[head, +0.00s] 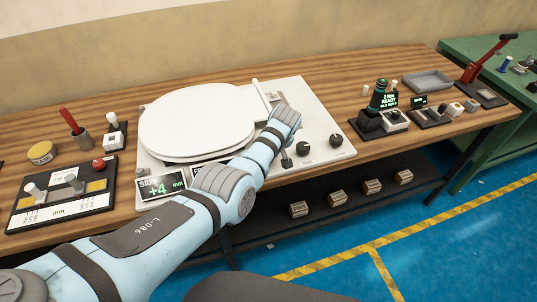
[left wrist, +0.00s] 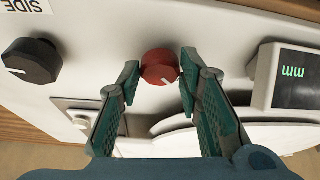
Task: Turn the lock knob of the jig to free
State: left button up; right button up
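The jig is a white panel (head: 320,110) on the wooden bench, with a white toilet seat and lid (head: 195,118) lying on it. Its red knob (left wrist: 160,66) has a pale pointer line and shows in the left wrist view; in the head view my left arm hides it. My left gripper (left wrist: 159,72) is open, with one green-padded finger on each side of the red knob. Small gaps seem to show between pads and knob; contact is not clear. A black knob (left wrist: 31,61) sits left of it. My right gripper is not in view.
Two black knobs (head: 336,140) stand at the panel's right front. A display (head: 161,187) reading +4 mm is at its front left. A black board with handles (head: 64,195) lies left. Button boxes (head: 394,121) and a grey tray (head: 428,81) stand right. Several small boxes (head: 337,195) are below.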

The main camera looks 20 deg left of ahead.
pick_arm(q)
jog(key=shift+o, duration=1.4)
jog(key=v, duration=1.2)
jog(key=shift+w+f, duration=0.1)
jog(key=shift+f, duration=0.05)
